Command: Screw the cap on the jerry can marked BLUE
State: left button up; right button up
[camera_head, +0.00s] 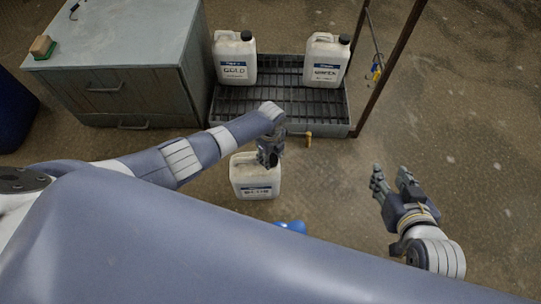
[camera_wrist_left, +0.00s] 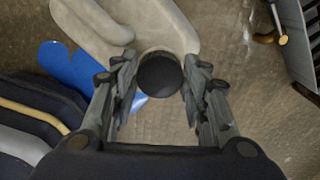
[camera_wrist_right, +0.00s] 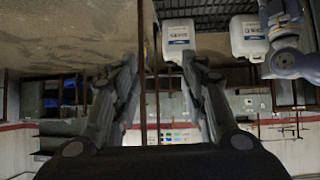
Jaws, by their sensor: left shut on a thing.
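A white jerry can (camera_head: 255,177) stands on the floor below my left gripper (camera_head: 270,152); its label is too blurred to read surely. It also shows in the left wrist view (camera_wrist_left: 177,28). In that view a round black cap (camera_wrist_left: 160,74) sits between my left fingers, which are shut on it, at the can's edge. I cannot tell whether the cap is seated on the neck. My right gripper (camera_head: 392,178) is open and empty, off to the right over bare floor.
Two more white cans, one marked GOLD (camera_head: 235,60) and one with an unclear label (camera_head: 325,62), stand capped on a black grated tray (camera_head: 280,102). A grey cabinet (camera_head: 120,85) is at left. A blue object (camera_head: 291,226) lies near the front can. Floor at right is clear.

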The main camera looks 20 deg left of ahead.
pick_arm(q)
jog(key=shift+s+a+f+m, duration=0.1)
jog(key=shift+a+m, duration=0.1)
jog(key=shift+m, duration=0.4)
jog(key=shift+a+f+m, duration=0.1)
jog(key=shift+a+m, duration=0.05)
jog(key=shift+m, duration=0.45)
jog(key=shift+m+b, duration=0.55)
jog(key=shift+m, duration=0.65)
jog(key=shift+d+r+m+b, duration=0.15)
jog(key=shift+m+b, duration=0.15)
jog(key=shift+m, duration=0.8)
jog(key=shift+d+m+b, duration=0.1)
jog(key=shift+m+b, duration=0.25)
jog(key=shift+m, duration=1.25)
jog(key=shift+m+b, duration=0.3)
jog(key=shift+m, duration=0.3)
pick_arm(e)
jog(key=w+a+r+t+y, duration=0.1)
jog(key=w+r+t, duration=0.1)
jog(key=r+t, duration=0.2)
jog(key=w+a+r+t+y, duration=0.1)
jog(key=w+a+r+t, duration=0.1)
jog(key=r, duration=0.7)
jog(key=shift+w+a+r+t+y, duration=0.15)
jog(key=shift+w+t+y, duration=0.15)
jog(key=shift+w+t, duration=0.55)
jog(key=shift+s+r+t, duration=0.1)
jog(key=shift+s+t, duration=0.1)
jog(key=shift+t, duration=0.05)
